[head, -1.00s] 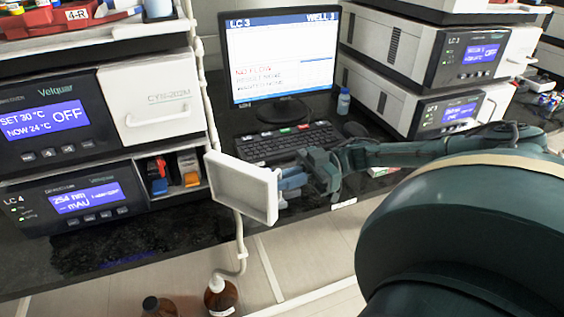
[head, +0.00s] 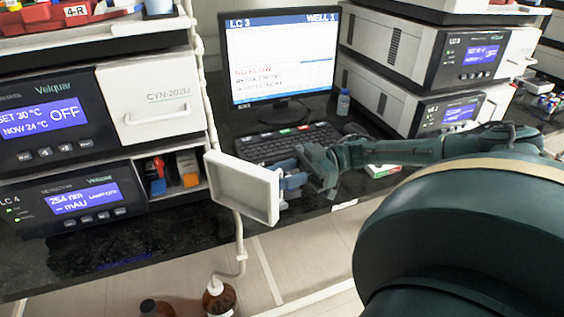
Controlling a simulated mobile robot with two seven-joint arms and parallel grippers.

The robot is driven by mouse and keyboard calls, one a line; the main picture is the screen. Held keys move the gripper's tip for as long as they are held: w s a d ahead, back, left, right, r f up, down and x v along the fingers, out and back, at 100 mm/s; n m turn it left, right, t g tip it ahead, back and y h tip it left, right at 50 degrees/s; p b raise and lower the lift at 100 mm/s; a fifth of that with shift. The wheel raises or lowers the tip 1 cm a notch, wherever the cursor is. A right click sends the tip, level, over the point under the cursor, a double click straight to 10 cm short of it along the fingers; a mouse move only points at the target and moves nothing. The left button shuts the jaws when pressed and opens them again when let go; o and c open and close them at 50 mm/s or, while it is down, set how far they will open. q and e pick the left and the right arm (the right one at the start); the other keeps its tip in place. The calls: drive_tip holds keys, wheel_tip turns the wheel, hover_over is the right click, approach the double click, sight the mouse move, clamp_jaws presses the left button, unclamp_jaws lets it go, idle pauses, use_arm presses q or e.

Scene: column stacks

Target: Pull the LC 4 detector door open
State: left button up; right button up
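The LC 4 detector (head: 70,203) is the lower unit of the left stack, with a lit blue display. Its compartment (head: 174,172) is uncovered and shows a blue and an orange part inside. The white detector door (head: 242,188) is swung out to the right, with its hollow inner face toward the compartment. My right gripper (head: 287,183) is at the door's outer side, its fingers partly hidden behind the panel. I cannot tell if they are closed on a handle there. My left gripper is not in view.
The unit above has a closed white front (head: 155,100). A keyboard (head: 288,142) and monitor (head: 282,55) stand behind the door, with a small bottle (head: 343,102) beside them. The LC 3 stack (head: 440,85) is at right. Brown bottles (head: 219,299) stand below the counter edge.

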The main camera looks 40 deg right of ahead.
drive_tip(key=shift+s+f, duration=0.1)
drive_tip(key=shift+s, duration=0.05)
use_arm(q)
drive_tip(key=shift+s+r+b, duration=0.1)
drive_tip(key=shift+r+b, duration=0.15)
drive_tip(key=shift+b, duration=0.2)
use_arm(e)
drive_tip(key=v, duration=1.3)
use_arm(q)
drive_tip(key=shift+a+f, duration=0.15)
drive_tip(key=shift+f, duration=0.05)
use_arm(e)
drive_tip(key=shift+d, duration=0.1)
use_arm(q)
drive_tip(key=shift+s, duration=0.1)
use_arm(e)
drive_tip(key=shift+s, duration=0.1)
